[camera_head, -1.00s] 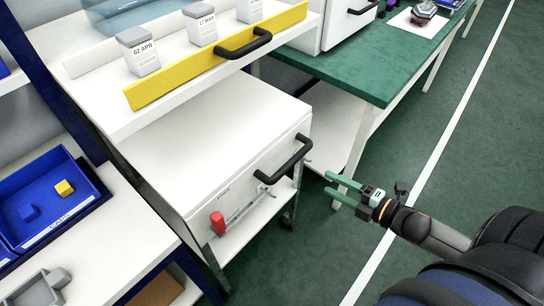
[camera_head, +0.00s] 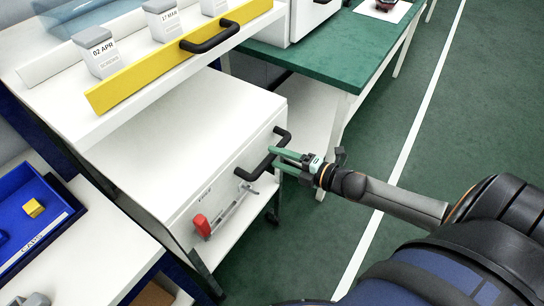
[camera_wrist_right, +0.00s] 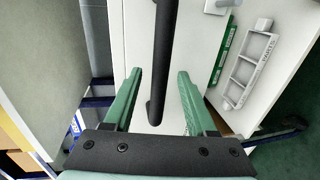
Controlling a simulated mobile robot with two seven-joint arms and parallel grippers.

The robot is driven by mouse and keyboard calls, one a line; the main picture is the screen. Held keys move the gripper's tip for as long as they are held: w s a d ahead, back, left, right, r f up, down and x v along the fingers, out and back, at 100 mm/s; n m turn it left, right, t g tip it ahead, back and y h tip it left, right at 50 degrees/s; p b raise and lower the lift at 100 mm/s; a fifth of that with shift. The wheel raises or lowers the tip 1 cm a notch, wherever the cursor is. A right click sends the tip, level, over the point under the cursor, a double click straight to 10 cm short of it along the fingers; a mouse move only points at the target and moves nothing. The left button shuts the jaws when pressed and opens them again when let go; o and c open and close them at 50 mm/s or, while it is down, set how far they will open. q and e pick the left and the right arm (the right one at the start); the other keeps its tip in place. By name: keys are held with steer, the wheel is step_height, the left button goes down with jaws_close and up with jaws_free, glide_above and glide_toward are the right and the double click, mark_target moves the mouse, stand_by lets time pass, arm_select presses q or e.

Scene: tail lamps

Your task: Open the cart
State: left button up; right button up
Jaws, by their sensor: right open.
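The white cart (camera_head: 190,150) stands below the shelf with the yellow edge, its front facing right. A black bar handle (camera_head: 264,160) is on its front, near the top. A red latch piece (camera_head: 202,226) with a grey bar is lower on the front. My right gripper (camera_head: 279,160) is open at the handle, its green fingers overlapping it in the head view. In the right wrist view the black handle (camera_wrist_right: 162,60) runs between the two open green fingers, with the white front behind. I cannot tell whether the fingers touch it. My left gripper is not in view.
A yellow shelf edge (camera_head: 150,75) with its own black handle (camera_head: 212,37) is above the cart, with several labelled white boxes behind it. A green table (camera_head: 330,50) stands behind. A blue bin (camera_head: 62,222) is at left. Green floor at right is clear.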

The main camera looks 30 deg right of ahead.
steer(key=shift+x, duration=1.25)
steer(key=shift+c, duration=0.4)
jaws_close()
